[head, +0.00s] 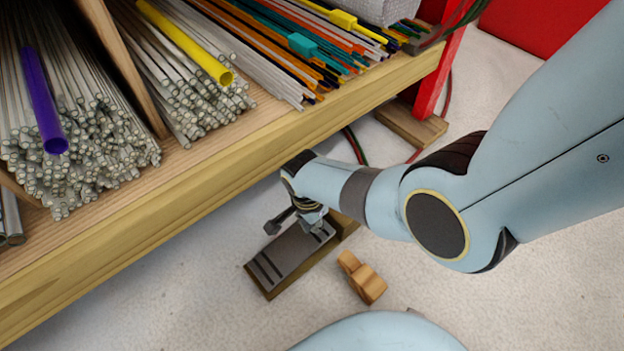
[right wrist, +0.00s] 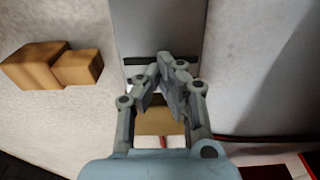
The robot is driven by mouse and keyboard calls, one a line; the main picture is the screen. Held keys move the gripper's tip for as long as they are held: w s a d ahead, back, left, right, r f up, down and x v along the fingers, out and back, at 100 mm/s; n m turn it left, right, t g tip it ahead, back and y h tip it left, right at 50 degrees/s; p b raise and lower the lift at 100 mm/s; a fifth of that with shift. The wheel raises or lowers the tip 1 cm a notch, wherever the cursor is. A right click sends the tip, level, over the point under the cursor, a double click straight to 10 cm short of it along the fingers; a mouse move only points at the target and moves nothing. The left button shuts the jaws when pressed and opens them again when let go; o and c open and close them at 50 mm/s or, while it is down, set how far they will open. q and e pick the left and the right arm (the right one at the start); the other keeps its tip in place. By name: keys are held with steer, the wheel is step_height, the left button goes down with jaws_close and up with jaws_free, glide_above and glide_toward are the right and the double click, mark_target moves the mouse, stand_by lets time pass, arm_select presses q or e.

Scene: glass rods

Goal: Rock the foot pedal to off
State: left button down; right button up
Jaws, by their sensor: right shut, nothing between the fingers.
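The foot pedal (head: 283,259) is on the pale floor below the shelf edge in the head view. It has a grey top plate with dark strips across it and a wooden base. In the right wrist view its grey plate (right wrist: 158,28) runs up from the fingertips. My right gripper (head: 285,221) is over the pedal's far part in the head view. In the right wrist view the gripper (right wrist: 165,60) is shut and empty, with its tips over the plate near a dark strip. I cannot tell whether they touch it, nor which way the pedal is tipped. My left gripper is out of view.
A small wooden piece (head: 362,277) lies on the floor beside the pedal. The wooden shelf (head: 200,178), full of glass rods, overhangs close to the gripper. Red and green cables (head: 355,146) run down behind.

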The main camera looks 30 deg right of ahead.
steer(key=o, duration=2)
steer(key=shift+w+d, duration=0.1)
steer(key=shift+d, duration=0.15)
steer(key=shift+o, duration=0.2)
steer(key=shift+r, duration=0.1)
step_height(320, 180, up, 12)
steer(key=a, duration=0.1)
steer(key=shift+a, duration=0.1)
